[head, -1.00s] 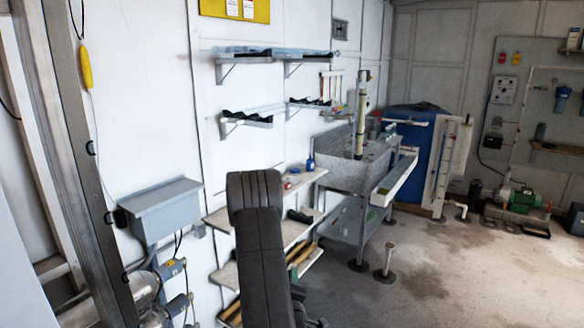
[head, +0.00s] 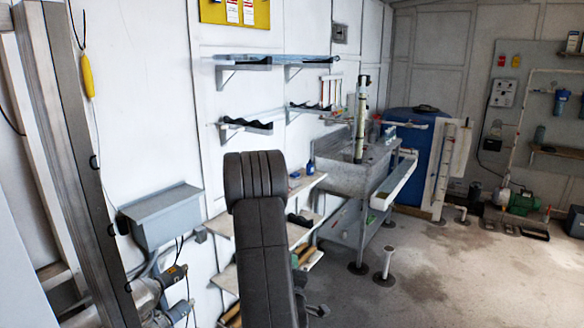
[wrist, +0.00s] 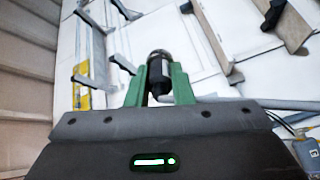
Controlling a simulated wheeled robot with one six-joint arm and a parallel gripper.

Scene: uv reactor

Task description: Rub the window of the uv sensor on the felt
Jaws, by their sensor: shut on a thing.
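My gripper (wrist: 159,78) shows in the wrist view with its two green fingers closed on a dark, short cylindrical thing, which looks like the uv sensor (wrist: 157,62). It stands out between the fingertips, apart from any surface as far as I can tell. I cannot make out its window. In the head view my dark arm stands in front and the gripper and sensor cannot be made out. I cannot pick out the felt in either view.
Wall shelves (head: 245,127) and low wooden shelves (head: 305,184) line the wall. A grey sink (head: 340,179) stands beyond them, with a blue tank (head: 408,160) behind. A grey sloped-top box (head: 162,215) is on the wall at left. Floor at right is mostly clear.

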